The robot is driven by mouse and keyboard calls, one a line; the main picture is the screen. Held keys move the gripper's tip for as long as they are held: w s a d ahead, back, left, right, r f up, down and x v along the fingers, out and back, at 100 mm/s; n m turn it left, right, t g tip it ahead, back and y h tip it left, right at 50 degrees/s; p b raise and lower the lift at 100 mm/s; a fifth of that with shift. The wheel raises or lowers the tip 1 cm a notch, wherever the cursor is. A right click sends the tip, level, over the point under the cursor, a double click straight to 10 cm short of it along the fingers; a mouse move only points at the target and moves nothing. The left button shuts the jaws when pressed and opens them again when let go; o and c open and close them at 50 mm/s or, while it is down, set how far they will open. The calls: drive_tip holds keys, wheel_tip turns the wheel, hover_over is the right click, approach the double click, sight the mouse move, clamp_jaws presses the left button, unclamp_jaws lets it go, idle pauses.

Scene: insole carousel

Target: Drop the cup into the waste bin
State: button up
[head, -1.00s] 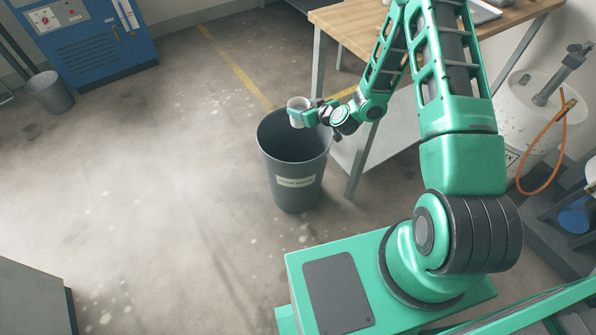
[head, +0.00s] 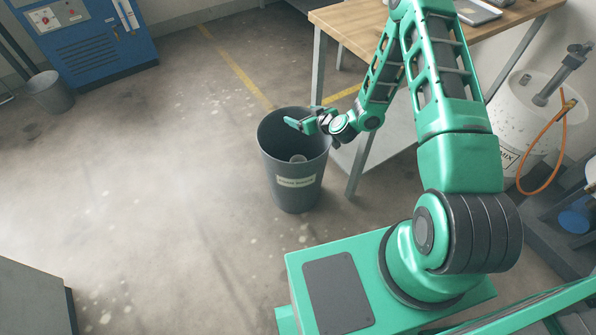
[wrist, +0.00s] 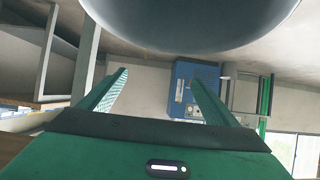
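The white cup (head: 298,159) is inside the dark grey waste bin (head: 295,194), low down, and shows as a small pale shape. Its lower part and how it lies cannot be made out. My gripper (head: 297,123) is over the bin's opening, level with or a little above the rim. In the wrist view my gripper (wrist: 160,76) has its two fingers apart with nothing between them. A large grey curved surface (wrist: 190,22) fills the top of the wrist view and looks like the bin. The bin stands upright on the floor and carries a pale label.
A wooden-topped table (head: 350,22) stands right behind the bin, its front leg close to the bin's right side. A blue cabinet (head: 85,38) and a smaller grey bin (head: 50,92) are at the upper left. The floor left of the bin is clear.

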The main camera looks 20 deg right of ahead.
drive_tip(key=shift+s, duration=0.1)
drive_tip(key=v, duration=1)
drive_tip(key=shift+r, duration=0.2)
drive_tip(key=shift+s+r, duration=0.1)
